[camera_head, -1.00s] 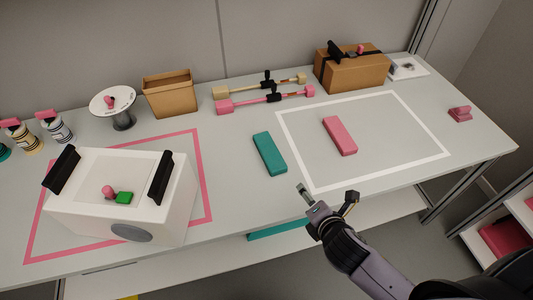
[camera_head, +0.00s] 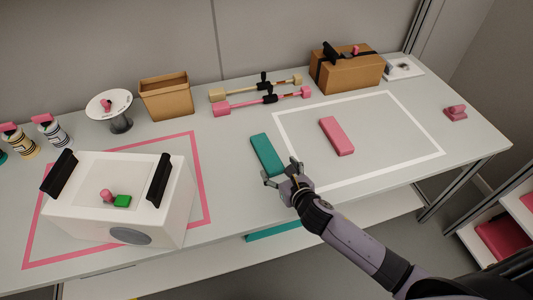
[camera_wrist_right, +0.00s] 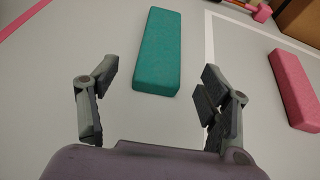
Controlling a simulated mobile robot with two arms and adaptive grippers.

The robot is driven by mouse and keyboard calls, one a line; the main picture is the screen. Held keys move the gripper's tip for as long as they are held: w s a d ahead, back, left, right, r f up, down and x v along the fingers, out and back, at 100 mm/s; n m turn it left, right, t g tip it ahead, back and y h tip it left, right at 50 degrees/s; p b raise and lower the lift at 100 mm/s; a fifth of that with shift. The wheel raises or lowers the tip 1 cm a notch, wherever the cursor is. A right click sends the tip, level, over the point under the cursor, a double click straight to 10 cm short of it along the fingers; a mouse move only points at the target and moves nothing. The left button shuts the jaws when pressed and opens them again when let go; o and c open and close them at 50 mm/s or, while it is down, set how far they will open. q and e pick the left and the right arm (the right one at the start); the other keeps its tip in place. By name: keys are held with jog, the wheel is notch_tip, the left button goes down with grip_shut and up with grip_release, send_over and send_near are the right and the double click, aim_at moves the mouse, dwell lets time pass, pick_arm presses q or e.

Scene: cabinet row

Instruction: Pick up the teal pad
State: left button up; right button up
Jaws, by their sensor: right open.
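The teal pad (camera_head: 266,154) is a flat oblong block lying on the grey table, just left of the white outlined square. My right gripper (camera_head: 283,174) is open and empty at the pad's near end in the head view. In the right wrist view the teal pad (camera_wrist_right: 158,50) lies ahead of the open fingers (camera_wrist_right: 158,88), roughly in line with the gap between them. Its near end is close to the fingertips; I cannot tell how high the fingers are above the table. My left gripper is not in view.
A pink pad (camera_head: 337,136) lies inside the white outline (camera_head: 440,150), right of the teal pad. A white box (camera_head: 70,215) with black handles stands left. Two dumbbell-like bars (camera_head: 262,98) and a cardboard bin (camera_head: 166,97) stand behind. The table between white box and teal pad is clear.

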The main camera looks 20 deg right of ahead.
aim_at(270, 158)
jog(key=shift+x, duration=3.45)
jog(key=shift+r, duration=0.1)
jog(key=shift+c, duration=0.2)
jog(key=c, duration=1)
jog(key=shift+r, duration=0.15)
